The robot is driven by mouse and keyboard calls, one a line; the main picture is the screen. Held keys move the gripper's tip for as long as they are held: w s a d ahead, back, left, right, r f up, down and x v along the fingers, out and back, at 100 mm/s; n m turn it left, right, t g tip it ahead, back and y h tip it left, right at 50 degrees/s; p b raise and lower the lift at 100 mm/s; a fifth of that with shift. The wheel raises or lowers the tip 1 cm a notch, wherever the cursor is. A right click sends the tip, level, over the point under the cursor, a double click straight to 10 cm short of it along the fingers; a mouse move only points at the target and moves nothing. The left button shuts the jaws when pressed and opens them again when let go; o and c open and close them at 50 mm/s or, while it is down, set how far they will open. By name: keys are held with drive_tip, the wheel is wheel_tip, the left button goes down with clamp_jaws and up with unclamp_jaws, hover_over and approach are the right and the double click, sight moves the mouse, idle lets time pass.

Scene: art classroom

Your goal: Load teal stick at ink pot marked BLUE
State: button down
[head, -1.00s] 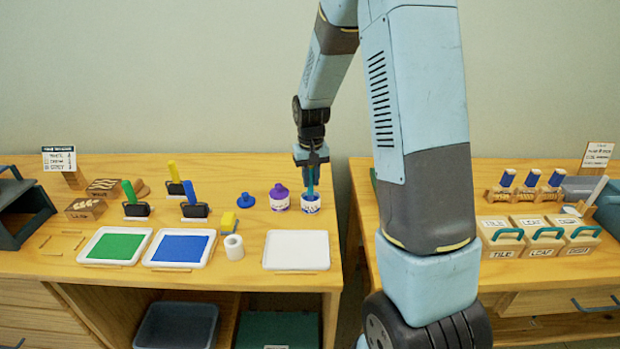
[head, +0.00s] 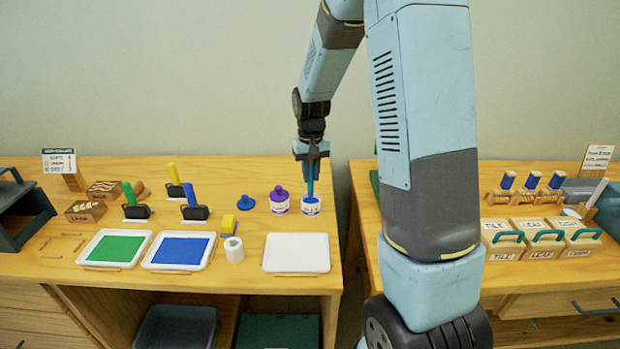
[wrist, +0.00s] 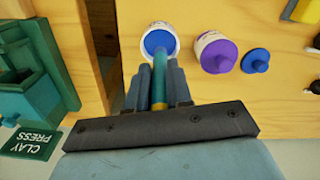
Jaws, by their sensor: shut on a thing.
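The teal stick (head: 311,180) is held upright in my gripper (head: 311,158), which is shut on it. In the wrist view the stick (wrist: 159,75) runs between the fingers toward a white pot of blue ink. This ink pot (head: 311,209) stands open near the right edge of the left table, with a label I cannot read clearly. It also shows in the wrist view (wrist: 149,53). The stick's lower end is at the pot's mouth; I cannot tell how deep it reaches. A blue lid (head: 245,202) lies to the left on the table.
A purple-lidded pot (head: 279,200) stands close left of the open pot. A gap separates the right table (head: 480,263).

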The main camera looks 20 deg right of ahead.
drive_tip(key=shift+r, duration=2.2)
drive_tip(key=w+f+m, duration=0.2)
drive_tip(key=w+f, duration=0.3)
drive_tip(key=w, duration=0.8)
drive_tip(key=shift+w+a+m, duration=0.15)
drive_tip(key=shift+w+m, duration=0.1)
drive_tip(key=shift+m, duration=0.15)
